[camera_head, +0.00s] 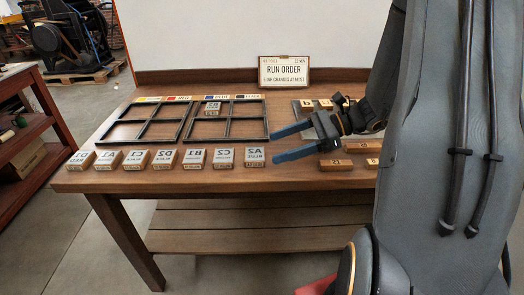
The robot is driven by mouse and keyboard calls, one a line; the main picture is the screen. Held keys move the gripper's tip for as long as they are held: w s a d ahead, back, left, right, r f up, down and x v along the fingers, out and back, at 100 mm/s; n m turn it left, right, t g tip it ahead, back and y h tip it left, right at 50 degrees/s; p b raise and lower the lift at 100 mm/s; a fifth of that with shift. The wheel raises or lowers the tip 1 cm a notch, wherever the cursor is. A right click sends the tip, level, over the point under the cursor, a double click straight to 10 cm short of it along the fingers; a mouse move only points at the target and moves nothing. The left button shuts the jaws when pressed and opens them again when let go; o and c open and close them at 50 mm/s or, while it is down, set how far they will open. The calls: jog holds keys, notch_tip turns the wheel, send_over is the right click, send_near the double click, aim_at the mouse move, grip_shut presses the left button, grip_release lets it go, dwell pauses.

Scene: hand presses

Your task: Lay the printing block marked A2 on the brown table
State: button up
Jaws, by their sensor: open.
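The printing block marked A2 (255,156) is at the right end of a front row of blocks on the brown table (225,184). Its top is pale with mirrored lettering, and its sides are wood-brown. My gripper (274,146) comes in from the right with two blue fingers, open and with nothing visible between them. The lower fingertip appears just right of the A2 block; I cannot tell whether they touch.
Similar blocks, such as C2 (224,158) and B1 (194,159), line up to the left. Behind are two dark frames (190,122), the right one holding a block (212,108). A run order sign (284,71) stands behind. Numbered wooden blocks (336,164) lie right.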

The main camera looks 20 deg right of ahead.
jog(key=v, duration=0.5)
jog(key=shift+s+d+r, duration=0.15)
jog(key=shift+d+r, duration=0.05)
jog(key=s+a+f+n+g+h, duration=0.1)
jog(key=s+a+n+g+h, duration=0.1)
jog(key=s+n+h, duration=0.4)
jog(key=s+a+f+n+g+h, duration=0.1)
jog(key=s+a+n+h, duration=0.3)
jog(key=n, duration=0.9)
jog(key=s+g+h, duration=0.1)
jog(key=s+h, duration=0.2)
jog(key=shift+s+a+n, duration=0.15)
jog(key=shift+s+n, duration=0.15)
jog(key=shift+s, duration=0.05)
